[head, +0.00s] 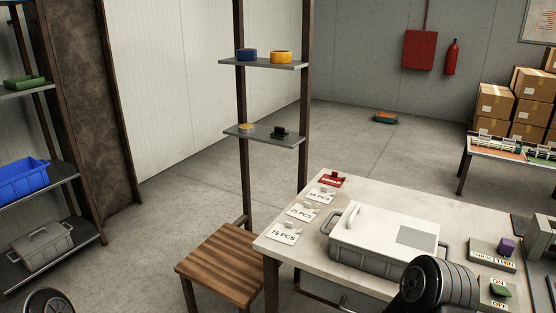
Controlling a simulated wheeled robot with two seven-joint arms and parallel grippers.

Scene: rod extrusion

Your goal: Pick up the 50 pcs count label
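Three white count labels with small raised grips lie in a row at the left end of the pale table (380,203). The farthest label (320,196) has small print that looks like 50 PCS. The middle one (301,213) seems to read 25 PCS, and the nearest (284,236) reads 75 PCS. A red tag-like piece (332,180) lies just beyond them. Neither of my grippers shows. Only a dark link of my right arm is at the bottom right, in front of the table, and a bit of my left arm is at the bottom left corner.
A grey lidded box (385,262) stands right of the labels. Further right are a THICK/THIN selector (490,256) and an ON/OFF switch (499,293). A wooden stool (228,264) and a narrow shelf rack (262,134) stand left of the table. Floor is free between the racks.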

